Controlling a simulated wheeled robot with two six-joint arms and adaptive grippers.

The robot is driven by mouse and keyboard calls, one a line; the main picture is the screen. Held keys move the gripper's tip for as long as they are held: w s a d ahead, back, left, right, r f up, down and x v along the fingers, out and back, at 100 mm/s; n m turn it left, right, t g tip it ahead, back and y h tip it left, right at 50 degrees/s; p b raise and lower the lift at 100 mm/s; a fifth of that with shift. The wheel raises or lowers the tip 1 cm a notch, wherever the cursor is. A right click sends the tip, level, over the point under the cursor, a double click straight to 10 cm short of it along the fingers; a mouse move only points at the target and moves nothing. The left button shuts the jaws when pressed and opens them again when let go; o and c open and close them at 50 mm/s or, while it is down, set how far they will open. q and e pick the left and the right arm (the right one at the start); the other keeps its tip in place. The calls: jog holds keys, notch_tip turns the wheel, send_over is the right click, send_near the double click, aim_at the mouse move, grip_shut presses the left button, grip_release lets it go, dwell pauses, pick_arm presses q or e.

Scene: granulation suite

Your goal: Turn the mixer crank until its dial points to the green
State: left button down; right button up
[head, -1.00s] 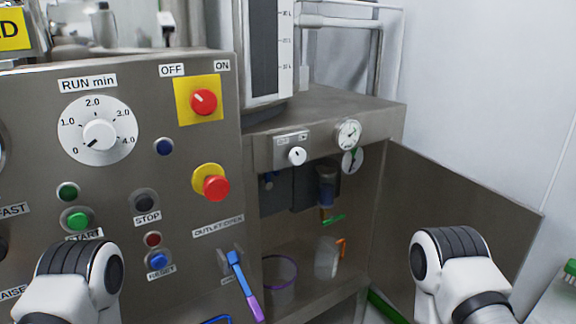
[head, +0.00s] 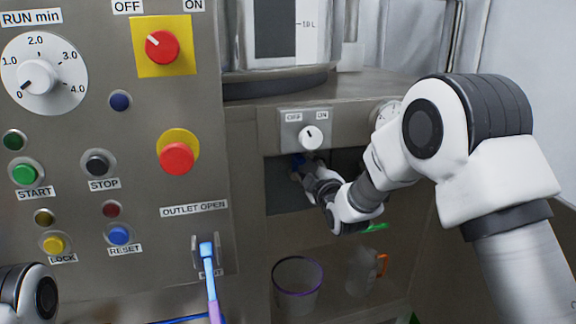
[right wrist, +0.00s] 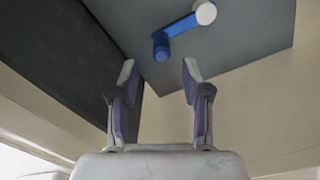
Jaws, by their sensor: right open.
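The blue crank (right wrist: 178,28) shows in the right wrist view, with a white hub at its upper right end and a blue knob at its lower left end. It sits on a grey panel (right wrist: 240,45). In the head view only a small blue bit of the crank (head: 298,160) shows, inside the cabinet recess. My right gripper (right wrist: 159,85) is open and empty, its fingers apart below the knob and pointing at it. In the head view my right gripper (head: 307,172) reaches into the recess. My left gripper is out of view.
A control panel (head: 130,170) with buttons and knobs stands at left, with a blue and purple outlet lever (head: 209,270). An off/on switch (head: 309,137) is just above the recess. A purple-rimmed container (head: 297,290) and a jug with an orange handle (head: 362,270) stand below.

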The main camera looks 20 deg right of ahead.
aim_at(299, 158)
jog(key=w+p, duration=0.1)
jog(key=w, duration=0.6)
jog(key=shift+f, duration=0.1)
jog(key=shift+w+a, duration=0.1)
jog(key=shift+w, duration=0.3)
jog(key=shift+c, duration=0.4)
grip_shut()
